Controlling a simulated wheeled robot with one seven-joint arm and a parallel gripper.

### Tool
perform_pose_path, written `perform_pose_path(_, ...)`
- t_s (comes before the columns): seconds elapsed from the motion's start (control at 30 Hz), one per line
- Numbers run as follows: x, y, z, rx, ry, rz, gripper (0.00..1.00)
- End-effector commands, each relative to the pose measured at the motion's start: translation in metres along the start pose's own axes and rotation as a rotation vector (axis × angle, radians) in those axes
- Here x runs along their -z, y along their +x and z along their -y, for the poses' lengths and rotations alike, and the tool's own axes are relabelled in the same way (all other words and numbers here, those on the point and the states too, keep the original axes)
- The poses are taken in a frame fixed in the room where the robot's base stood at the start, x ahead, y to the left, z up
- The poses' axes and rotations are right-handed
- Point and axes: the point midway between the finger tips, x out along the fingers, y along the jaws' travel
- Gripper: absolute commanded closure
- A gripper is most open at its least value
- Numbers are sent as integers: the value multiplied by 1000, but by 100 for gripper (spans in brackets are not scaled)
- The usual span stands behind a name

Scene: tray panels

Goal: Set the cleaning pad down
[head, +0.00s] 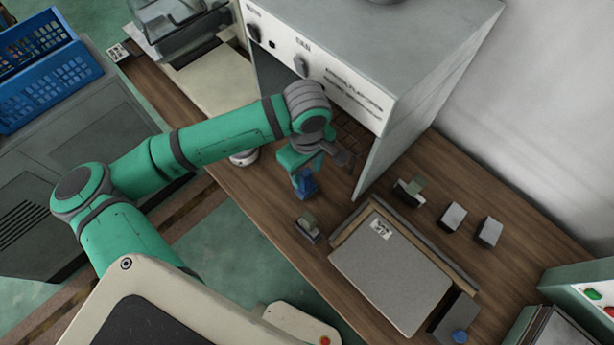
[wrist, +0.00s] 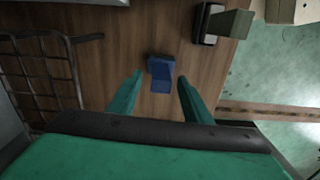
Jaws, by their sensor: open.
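The cleaning pad looks to be the small blue block (wrist: 160,74) in the wrist view, on or just above the brown wooden bench. It also shows in the head view (head: 306,184), below the end of my green arm. My gripper (wrist: 158,80) has its two green fingers spread, one on each side of the blue block, with visible gaps to it in the wrist view. In the head view the gripper is partly covered by my own wrist. I cannot tell how high the fingers are above the bench.
A dark wire rack (wrist: 45,70) lies left of the gripper in the wrist view. A grey fan cabinet (head: 420,50) stands behind. Bare bench (head: 260,205) lies in front.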

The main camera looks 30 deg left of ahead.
Motion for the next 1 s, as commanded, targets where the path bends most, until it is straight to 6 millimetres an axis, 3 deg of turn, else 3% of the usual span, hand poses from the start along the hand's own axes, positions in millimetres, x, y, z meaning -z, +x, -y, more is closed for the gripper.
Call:
perform_pose_path(0.2,0,-37,0,-1,1,-1,55)
perform_pose_path(0.4,0,-53,1,0,0,-1,55)
perform_pose_path(1.0,1,-55,1,0,-3,1,55)
